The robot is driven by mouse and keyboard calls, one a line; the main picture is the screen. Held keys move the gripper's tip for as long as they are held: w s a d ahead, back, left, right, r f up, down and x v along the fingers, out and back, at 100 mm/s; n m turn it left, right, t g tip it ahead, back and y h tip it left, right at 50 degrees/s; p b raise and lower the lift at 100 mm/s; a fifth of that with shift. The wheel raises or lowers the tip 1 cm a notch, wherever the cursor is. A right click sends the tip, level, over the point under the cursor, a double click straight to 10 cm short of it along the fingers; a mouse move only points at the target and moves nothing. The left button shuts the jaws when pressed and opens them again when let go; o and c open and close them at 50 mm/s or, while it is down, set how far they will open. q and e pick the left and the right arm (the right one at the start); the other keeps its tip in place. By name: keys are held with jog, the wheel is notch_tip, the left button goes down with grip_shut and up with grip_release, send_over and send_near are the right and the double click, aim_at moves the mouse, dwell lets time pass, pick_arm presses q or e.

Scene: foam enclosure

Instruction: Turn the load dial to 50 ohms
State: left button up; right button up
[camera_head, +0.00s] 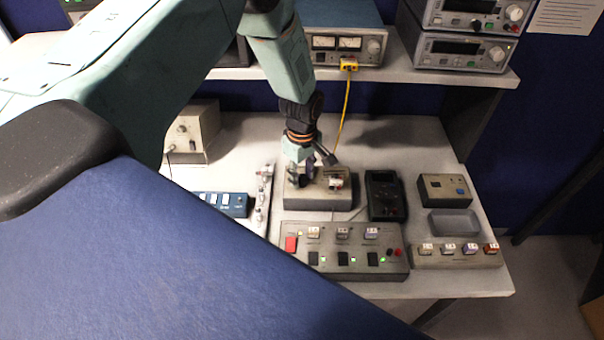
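My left arm reaches down from the top to a low beige box (318,201) on the bench. My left gripper (314,174) is at the top of this box, and its dark fingers cover much of the box's upper face. A small pale part (336,184) shows on the box just right of the fingers. I cannot make out a load dial or any ohm markings; the gripper may hide them. Whether the fingers are open or closed on something is too small to tell. My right gripper is not in view.
A switch panel (345,262) lies in front of the box. A yellow cable (344,112) hangs from the shelf instrument behind.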

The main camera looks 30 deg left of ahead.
aim_at(302, 177)
pick_arm(q)
jog(key=shift+o, duration=1)
notch_tip(302, 177, up, 12)
dwell(0.4)
